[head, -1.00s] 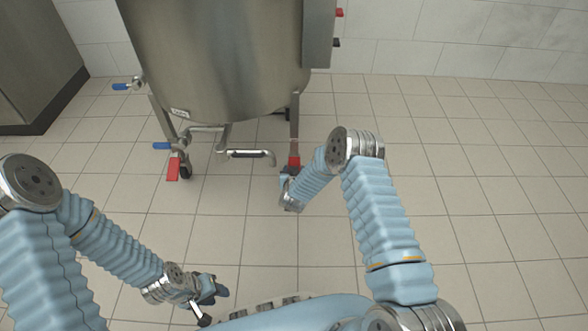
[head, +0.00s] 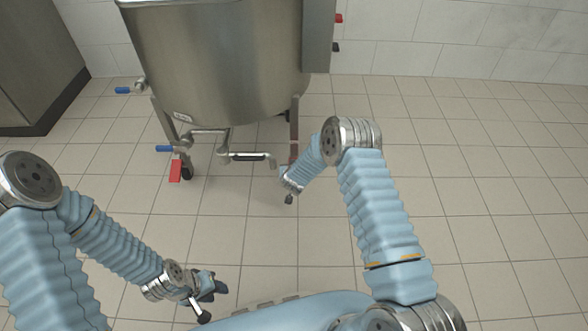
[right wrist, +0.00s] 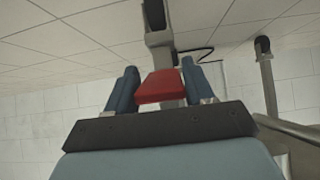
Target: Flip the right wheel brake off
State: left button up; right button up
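The right wheel brake is a red pedal (right wrist: 162,88) at the foot of the tank's right leg. In the right wrist view it lies between the two blue fingers of my right gripper (right wrist: 160,80), which is open around it, with a visible gap on the right side. In the head view my right wrist (head: 292,178) is beside that leg and hides the gripper and nearly all of this brake. My left gripper (head: 214,289) hangs low at the front, away from the tank and empty; its opening is unclear.
The steel tank (head: 225,65) stands on legs with casters. A second red brake pedal (head: 175,171) is at its left leg. A drain pipe (head: 248,156) and blue-handled valves (head: 164,149) stick out at the front. The tiled floor (head: 480,200) on the right is clear.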

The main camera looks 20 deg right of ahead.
jog(key=o, duration=0.3)
jog(key=shift+o, duration=0.2)
jog(key=p+v, duration=0.2)
jog(key=v, duration=1.1)
jog(key=shift+s+r, duration=0.3)
jog(key=s+a+g+y+p, duration=0.1)
jog(key=s+g+y+p, duration=0.1)
jog(key=s, duration=0.7)
jog(key=s+a+n+g+y+p, duration=0.1)
jog(key=s+a+g+y+p, duration=0.1)
jog(key=s, duration=0.7)
jog(key=s+a+g+y+p, duration=0.2)
jog(key=s+g+y, duration=0.1)
jog(key=s, duration=0.6)
jog(key=shift+s+a+r+g, duration=0.25)
jog(key=shift+r+g, duration=0.25)
jog(key=shift+g, duration=0.3)
